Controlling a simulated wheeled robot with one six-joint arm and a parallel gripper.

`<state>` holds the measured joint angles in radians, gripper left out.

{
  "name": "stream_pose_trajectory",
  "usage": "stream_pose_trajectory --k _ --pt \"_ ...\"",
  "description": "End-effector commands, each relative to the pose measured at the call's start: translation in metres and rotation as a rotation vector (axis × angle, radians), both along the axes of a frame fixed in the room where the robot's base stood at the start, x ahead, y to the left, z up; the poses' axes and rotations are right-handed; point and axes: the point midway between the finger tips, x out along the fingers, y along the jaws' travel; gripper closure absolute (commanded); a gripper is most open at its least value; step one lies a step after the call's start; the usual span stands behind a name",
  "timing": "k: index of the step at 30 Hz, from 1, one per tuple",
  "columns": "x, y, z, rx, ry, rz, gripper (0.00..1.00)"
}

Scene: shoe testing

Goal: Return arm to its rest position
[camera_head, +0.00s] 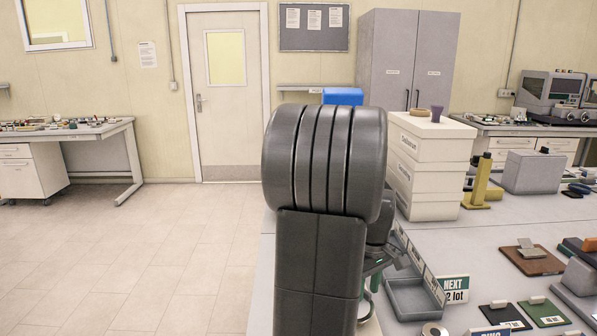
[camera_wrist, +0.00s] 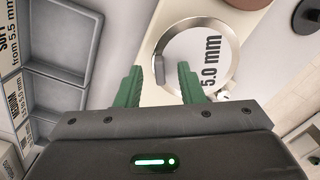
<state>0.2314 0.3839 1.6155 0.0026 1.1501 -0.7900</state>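My arm (camera_head: 322,200) stands dark and upright in the middle of the head view and hides most of my gripper. In the wrist view the two green fingers of my gripper (camera_wrist: 160,68) are apart, with nothing clearly held between them. Beyond them lies a pale board with a metal ring (camera_wrist: 230,48) around a white disc marked "5.0 mm". A small grey piece on the ring's near left side shows between the fingertips. I cannot tell how far the fingers are above it.
A grey compartment tray (camera_head: 412,298) lies right of my arm, with a "NEXT 2 lot" sign (camera_head: 453,288) beside it. Stacked white boxes (camera_head: 432,175) and a yellow stand (camera_head: 480,180) stand farther back on the table. Open floor (camera_head: 150,250) lies to the left.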

Motion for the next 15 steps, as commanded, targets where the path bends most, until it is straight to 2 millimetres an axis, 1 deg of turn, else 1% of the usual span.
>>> stream_pose_trajectory --k 1,2,3,4,6,12,15 --pt "0.002 -0.001 0.020 -0.004 -0.009 0.000 0.65" --pt "0.002 -0.001 0.025 -0.003 -0.009 0.000 0.65" --pt "0.001 0.000 0.013 -0.002 -0.007 0.000 0.65" --pt "0.002 0.000 0.011 -0.003 -0.009 0.000 0.65" --pt "0.002 -0.001 0.035 -0.003 -0.009 0.000 0.65" --pt "0.002 0.000 0.062 -0.002 -0.007 0.000 0.65" --pt "0.001 -0.001 0.070 -0.002 -0.006 0.000 0.65"
